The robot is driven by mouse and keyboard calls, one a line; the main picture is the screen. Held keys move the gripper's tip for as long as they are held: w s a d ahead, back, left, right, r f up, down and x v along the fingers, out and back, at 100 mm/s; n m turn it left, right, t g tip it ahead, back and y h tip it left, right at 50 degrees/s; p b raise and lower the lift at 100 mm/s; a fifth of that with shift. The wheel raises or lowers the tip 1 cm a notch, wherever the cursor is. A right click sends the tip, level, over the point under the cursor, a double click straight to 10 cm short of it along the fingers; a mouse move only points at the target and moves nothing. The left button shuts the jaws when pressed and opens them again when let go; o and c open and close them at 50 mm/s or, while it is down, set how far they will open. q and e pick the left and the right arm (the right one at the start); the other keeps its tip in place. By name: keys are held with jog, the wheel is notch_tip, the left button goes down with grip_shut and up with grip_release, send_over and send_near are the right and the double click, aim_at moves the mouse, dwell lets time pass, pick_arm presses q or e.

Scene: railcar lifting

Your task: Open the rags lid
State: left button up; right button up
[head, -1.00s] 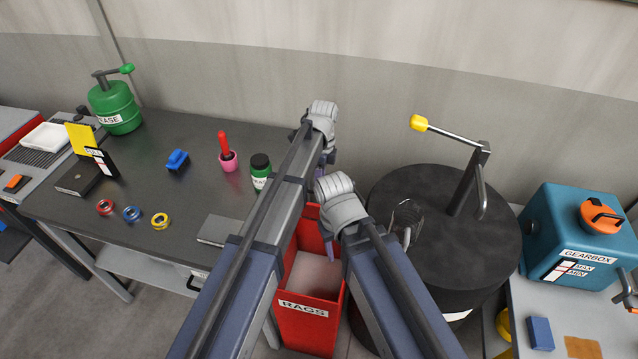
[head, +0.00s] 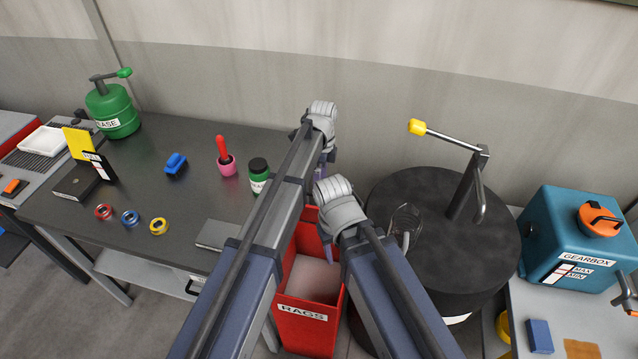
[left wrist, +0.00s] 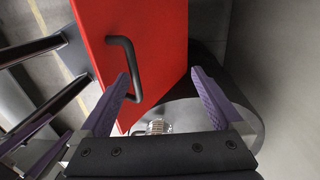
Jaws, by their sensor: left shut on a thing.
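The red rags bin (head: 303,322) stands between the table and the black drum, its top open and pale contents showing. In the left wrist view a red panel with a black bar handle (left wrist: 124,66), which I take as the rags lid (left wrist: 160,45), lies ahead of my left gripper (left wrist: 165,85). One finger is right beside the handle; the exact contact is unclear. In the head view my left gripper (head: 329,158) is mostly hidden behind its wrist. My right gripper (head: 331,250) is near the bin's top, largely hidden by its own wrist.
A black drum (head: 440,240) with a yellow-knobbed lever (head: 417,127) stands close to the right of the bin. The dark table (head: 130,215) with small items is at left. A teal gearbox box (head: 560,230) stands on the right bench. The wall is behind.

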pick_arm(q)
jog(key=shift+w+d+r, duration=0.15)
jog(key=shift+w, duration=0.4)
jog(key=shift+w+d+r, duration=0.15)
jog(key=shift+w, duration=0.35)
jog(key=shift+c, duration=0.8)
jog(key=w+d+r+p, duration=0.1)
jog(key=w+r+p, duration=0.1)
jog(key=w+p, duration=0.2)
jog(key=shift+w+d+r, duration=0.15)
jog(key=shift+w+r, duration=0.25)
jog(key=shift+w, duration=0.3)
jog(key=shift+r, duration=0.1)
notch_tip(320, 180, up, 8)
jog(key=p, duration=0.7)
jog(key=shift+w+f+p, duration=0.2)
jog(key=shift+w+p, duration=0.05)
jog(key=shift+p, duration=0.1)
